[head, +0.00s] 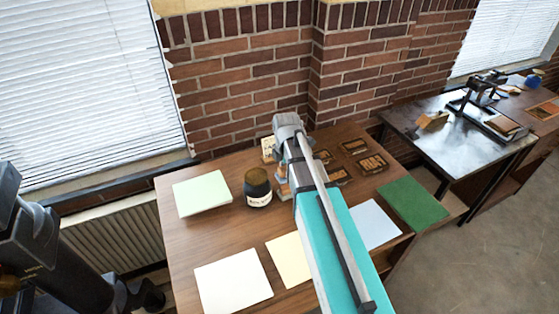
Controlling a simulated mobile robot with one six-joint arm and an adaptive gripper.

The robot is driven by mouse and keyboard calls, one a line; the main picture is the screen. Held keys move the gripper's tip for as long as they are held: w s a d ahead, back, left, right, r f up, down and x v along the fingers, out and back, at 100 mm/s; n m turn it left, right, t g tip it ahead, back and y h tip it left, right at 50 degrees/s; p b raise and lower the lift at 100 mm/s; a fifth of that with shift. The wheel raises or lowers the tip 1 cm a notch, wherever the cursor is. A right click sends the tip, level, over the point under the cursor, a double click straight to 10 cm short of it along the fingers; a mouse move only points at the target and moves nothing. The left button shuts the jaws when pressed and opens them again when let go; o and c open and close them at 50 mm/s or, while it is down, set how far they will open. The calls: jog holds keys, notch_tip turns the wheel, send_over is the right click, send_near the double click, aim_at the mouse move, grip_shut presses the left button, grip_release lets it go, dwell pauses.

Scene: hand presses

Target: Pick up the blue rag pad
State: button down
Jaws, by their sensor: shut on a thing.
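A pale blue pad (375,223), which I take to be the blue rag pad, shows near the right front of the wooden table (230,237). Its left part is hidden behind my turquoise arm, and the visible part looks flat. I cannot tell whether it touches the table all over. My arm reaches over the table from the bottom of the head view. Its grey joint is near the brick wall, and my gripper is hidden from view.
Pale green (202,193), white (233,281) and cream (288,260) pads lie on the table. A dark jar (258,188) stands near its middle. Small brown blocks (372,163) lie at the back right, and a green mat (412,203) at the right. A dark table (460,135) stands beyond.

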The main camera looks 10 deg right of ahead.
jog(key=shift+s+d+r+p, duration=0.1)
jog(key=shift+s+r+p, duration=0.15)
jog(key=shift+s, duration=0.45)
jog(key=shift+s+d+r+p, duration=0.15)
jog(key=shift+s+r, duration=0.2)
jog(key=shift+s, duration=0.3)
jog(key=shift+a, duration=0.15)
jog(key=c, duration=1)
grip_release()
jog(key=c, duration=0.3)
jog(key=shift+f, duration=0.15)
